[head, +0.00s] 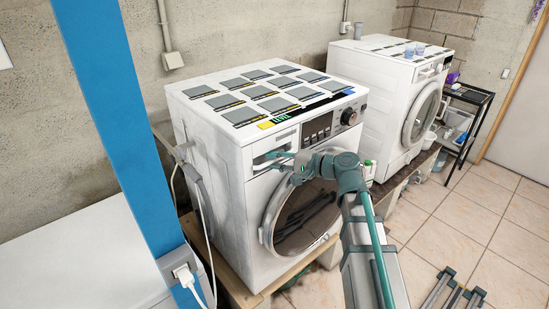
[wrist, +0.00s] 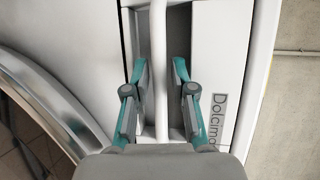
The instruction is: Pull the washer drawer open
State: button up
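The white washer (head: 218,176) stands in the middle of the head view. Its drawer (head: 280,139) is at the upper left of its front and looks flush with the panel. The drawer front (wrist: 207,50), with lettering starting "Dolcim", also shows in the wrist view. A white handle bar (wrist: 160,40) crosses a grey recess there. My gripper (head: 272,161) is at the drawer. In the wrist view my gripper (wrist: 160,72) is open, with one teal-and-grey finger on each side of the bar. Narrow gaps seem to show beside the bar. Contact deeper in the recess is unclear.
Below the drawer is the round washer door (head: 300,217). A second washer (head: 385,90) stands to the right, beside a black rack (head: 468,112). A blue post (head: 118,110) rises at left. Tiled floor (head: 460,215) lies open at right, with dark-and-grey items (head: 455,292) near the bottom.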

jog(key=shift+a, duration=0.15)
grip_shut()
dwell(0.4)
